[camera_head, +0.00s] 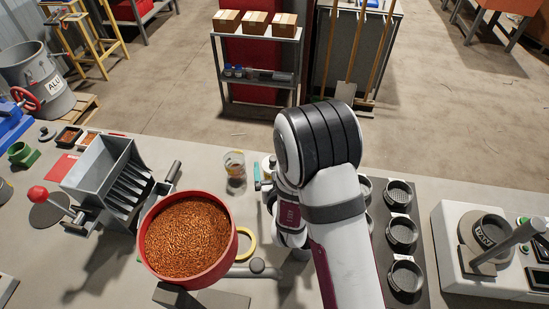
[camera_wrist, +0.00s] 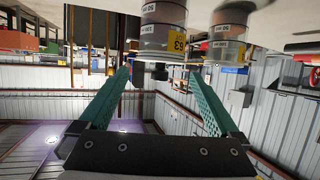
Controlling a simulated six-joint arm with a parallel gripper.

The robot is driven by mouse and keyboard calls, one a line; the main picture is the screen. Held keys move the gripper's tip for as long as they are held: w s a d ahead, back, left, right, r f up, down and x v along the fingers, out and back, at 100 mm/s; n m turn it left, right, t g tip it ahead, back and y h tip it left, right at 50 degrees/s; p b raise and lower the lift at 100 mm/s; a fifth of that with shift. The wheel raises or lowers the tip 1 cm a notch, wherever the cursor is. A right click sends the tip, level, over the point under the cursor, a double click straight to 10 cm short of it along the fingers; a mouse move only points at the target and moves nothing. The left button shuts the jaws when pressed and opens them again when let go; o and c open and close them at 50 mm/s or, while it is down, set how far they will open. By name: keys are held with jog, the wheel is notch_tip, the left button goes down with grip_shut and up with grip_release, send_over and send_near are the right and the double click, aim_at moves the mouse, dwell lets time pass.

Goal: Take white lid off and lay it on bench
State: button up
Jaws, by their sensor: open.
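A white round top (camera_head: 267,163), which looks like the white lid, shows just left of my arm in the head view; the arm hides much of it. A clear jar (camera_head: 235,166) stands to its left on the bench. The wrist view is upside down and shows two labelled jars, a nearer one (camera_wrist: 163,32) and one beside it (camera_wrist: 222,45). I cannot tell a white lid there. My gripper (camera_wrist: 160,74) has its green fingers spread with nothing between them. In the head view a teal finger (camera_head: 258,173) shows beside the white top, mostly hidden by my wrist.
A red pan of copper granules (camera_head: 147,240) stands at the front left, with a yellow ring (camera_head: 246,244) beside it. A grey slotted hopper (camera_head: 100,165) is farther left. Dark sieve cups (camera_head: 402,232) and a scale (camera_head: 470,285) stand right. Some bare bench (camera_head: 200,150) lies behind the pan.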

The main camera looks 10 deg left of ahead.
aim_at(274, 162)
jog(key=x, duration=0.3)
jog(key=shift+w+f, duration=0.1)
jog(key=c, duration=1.2)
jog(key=shift+d+f, duration=0.1)
grip_shut()
